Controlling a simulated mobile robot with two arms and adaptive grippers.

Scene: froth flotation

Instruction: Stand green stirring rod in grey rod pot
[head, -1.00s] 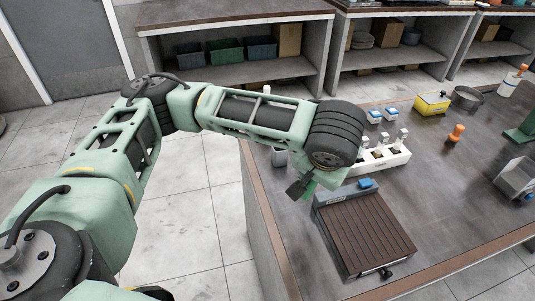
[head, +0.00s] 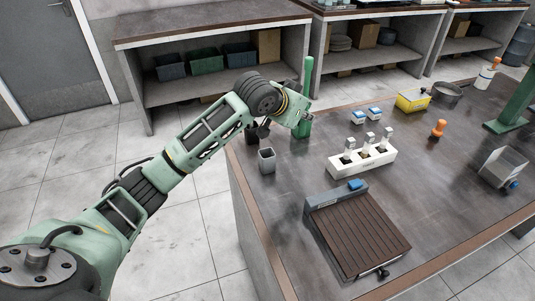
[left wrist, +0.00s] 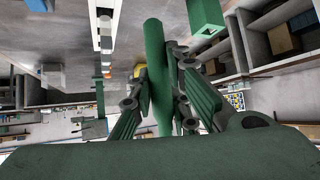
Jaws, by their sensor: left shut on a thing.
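The green stirring rod (head: 307,76) stands upright in my left gripper (head: 300,122) near the table's back left corner, its lower part partly hidden by the gripper. In the left wrist view, the thick green rod (left wrist: 155,62) lies between the fingers of my left gripper (left wrist: 163,95), which is shut on it. The grey rod pot (head: 267,160) is a small square dark cup, open at the top, to the left of and nearer than the rod. The rod is apart from it. I cannot tell whether the rod's lower end touches the table. My right gripper is not in view.
A white rack (head: 362,163) with several stoppered bottles stands right of the pot. A brown slatted tray (head: 362,235) lies in front. Small blue-and-white blocks (head: 359,117), a yellow box (head: 412,99) and an orange-topped thing (head: 438,128) stand further right. The table (head: 300,170) between pot and rack is clear.

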